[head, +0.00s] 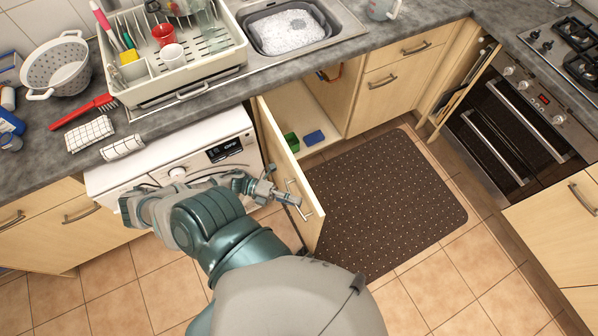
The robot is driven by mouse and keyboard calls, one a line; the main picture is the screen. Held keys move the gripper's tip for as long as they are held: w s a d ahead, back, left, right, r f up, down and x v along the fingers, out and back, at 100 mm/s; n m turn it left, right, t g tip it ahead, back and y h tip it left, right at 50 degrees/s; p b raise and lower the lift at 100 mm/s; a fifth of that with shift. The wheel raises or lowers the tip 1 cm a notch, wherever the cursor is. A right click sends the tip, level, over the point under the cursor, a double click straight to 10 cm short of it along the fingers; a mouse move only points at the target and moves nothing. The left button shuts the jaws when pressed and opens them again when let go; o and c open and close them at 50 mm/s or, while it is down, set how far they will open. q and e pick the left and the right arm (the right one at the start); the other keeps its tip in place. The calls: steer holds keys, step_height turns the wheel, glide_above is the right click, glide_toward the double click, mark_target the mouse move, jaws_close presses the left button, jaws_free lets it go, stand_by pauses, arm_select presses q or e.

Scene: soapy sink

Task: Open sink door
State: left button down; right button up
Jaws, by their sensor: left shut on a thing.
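The sink door (285,165) is a pale wooden cabinet door below the sink (327,18). It stands swung out, and the cabinet behind it (318,112) shows its inside. The door carries a metal bar handle (296,203) on its outer face. My left gripper (282,195) is at the handle, shut on it, with my arm coming up from the bottom of the head view. The exact finger contact is small and partly hidden. My right gripper is not in view.
A green item (292,142) and a blue sponge (314,137) lie inside the cabinet. A white washing machine (180,160) stands left of the door. A dark dotted mat (390,205) covers the floor to the right. An oven (515,130) is farther right.

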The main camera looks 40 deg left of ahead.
arm_select(q)
steer(key=shift+a+f, duration=0.1)
steer(key=shift+f, duration=0.1)
steer(key=c, duration=1.1)
jaws_free()
steer(key=shift+a, duration=0.1)
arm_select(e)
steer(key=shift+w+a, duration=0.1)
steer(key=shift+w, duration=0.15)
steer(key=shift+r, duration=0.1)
arm_select(q)
steer(key=shift+a, duration=0.1)
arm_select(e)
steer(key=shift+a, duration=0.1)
arm_select(q)
steer(key=v, duration=1.2)
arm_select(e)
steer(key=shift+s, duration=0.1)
